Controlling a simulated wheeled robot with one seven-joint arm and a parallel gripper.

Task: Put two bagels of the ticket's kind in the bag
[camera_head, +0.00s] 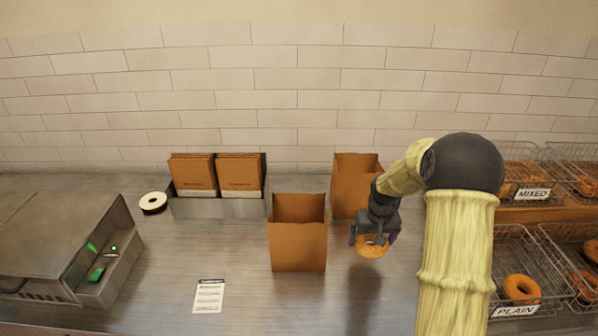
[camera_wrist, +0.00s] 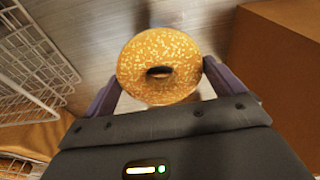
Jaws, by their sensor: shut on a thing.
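My gripper (camera_head: 373,238) is shut on a seeded bagel (camera_head: 371,248) and holds it above the counter, right of the front paper bag. In the wrist view the held bagel (camera_wrist: 159,66) shows pale seeds on its top, between the two fingers. The front brown paper bag (camera_head: 298,246) stands upright and open. A second brown bag (camera_head: 350,190) stands behind it to the right, partly hidden by my arm. The inside of both bags is hidden. The white ticket (camera_head: 208,296) lies on the counter at front left. Its print is too small to read.
Wire baskets with bagels stand at the right; a plain bagel (camera_head: 521,288) lies by the PLAIN label (camera_head: 515,311), and a MIXED label (camera_head: 532,195) is above. A holder with folded bags (camera_head: 217,207), a tape roll (camera_head: 153,202) and a metal machine (camera_head: 62,240) are left.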

